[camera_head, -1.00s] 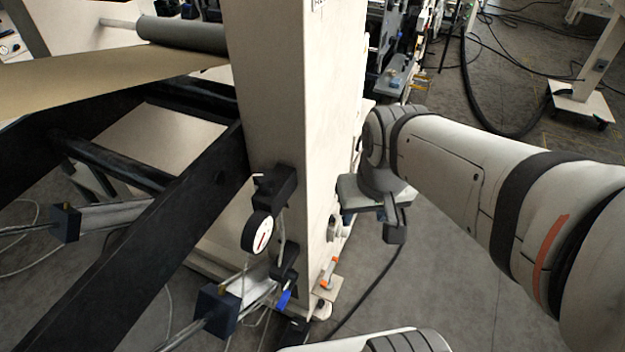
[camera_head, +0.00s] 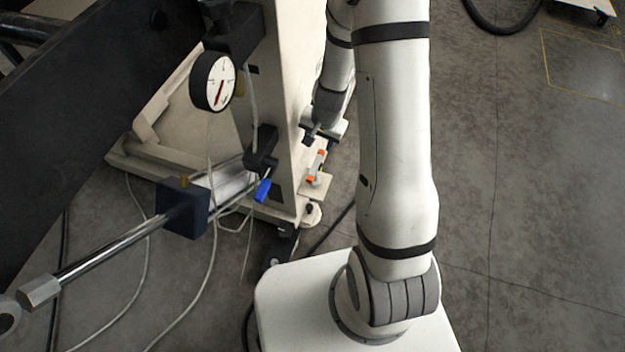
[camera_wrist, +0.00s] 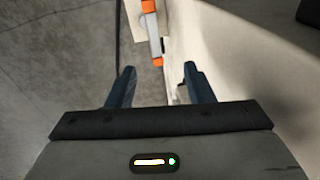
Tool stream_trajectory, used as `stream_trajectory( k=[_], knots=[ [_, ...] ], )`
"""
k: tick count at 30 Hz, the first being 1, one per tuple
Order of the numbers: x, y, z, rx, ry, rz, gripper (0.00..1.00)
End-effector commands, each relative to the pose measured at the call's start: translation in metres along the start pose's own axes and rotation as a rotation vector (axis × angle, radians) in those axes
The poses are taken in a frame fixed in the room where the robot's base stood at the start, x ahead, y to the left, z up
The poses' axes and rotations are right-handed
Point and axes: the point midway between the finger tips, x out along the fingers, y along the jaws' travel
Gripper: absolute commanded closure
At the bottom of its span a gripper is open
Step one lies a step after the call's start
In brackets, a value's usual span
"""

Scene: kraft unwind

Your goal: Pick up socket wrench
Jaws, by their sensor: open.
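My gripper (camera_wrist: 159,71) is open in the wrist view, its two dark fingers apart with nothing held between them. In the head view my gripper (camera_head: 311,136) is small and partly hidden beside the right side of the pale machine upright. I cannot make out a socket wrench for certain. A small dark-and-light part (camera_wrist: 180,93) shows between the fingers, close to the right finger and the pale wall; it is too small to identify.
A pale bar with orange ends (camera_head: 317,168) sits low beside the upright (camera_head: 284,100); it also shows in the wrist view (camera_wrist: 152,32), beyond the fingertips. A dial gauge (camera_head: 213,82) and a blue lever (camera_head: 263,190) are left. Open floor (camera_head: 540,200) lies right.

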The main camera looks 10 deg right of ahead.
Motion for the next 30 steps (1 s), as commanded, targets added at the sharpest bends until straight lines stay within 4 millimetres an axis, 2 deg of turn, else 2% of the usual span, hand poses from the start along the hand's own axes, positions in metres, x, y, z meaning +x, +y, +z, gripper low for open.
stream_trajectory(
  k=[1, 4, 12, 19, 25, 30],
  knots=[
    [0.026, 0.006, 0.001, 0.022, -0.002, 0.011, 0.53],
    [0.047, 0.011, 0.0, 0.055, 0.004, 0.022, 0.53],
    [0.079, 0.015, -0.001, 0.075, 0.008, 0.029, 0.53],
    [0.097, 0.013, 0.001, 0.073, 0.008, 0.029, 0.53],
    [0.129, 0.012, 0.002, 0.074, 0.008, 0.029, 0.53],
    [0.136, 0.011, 0.001, 0.074, 0.008, 0.029, 0.53]
  ],
)
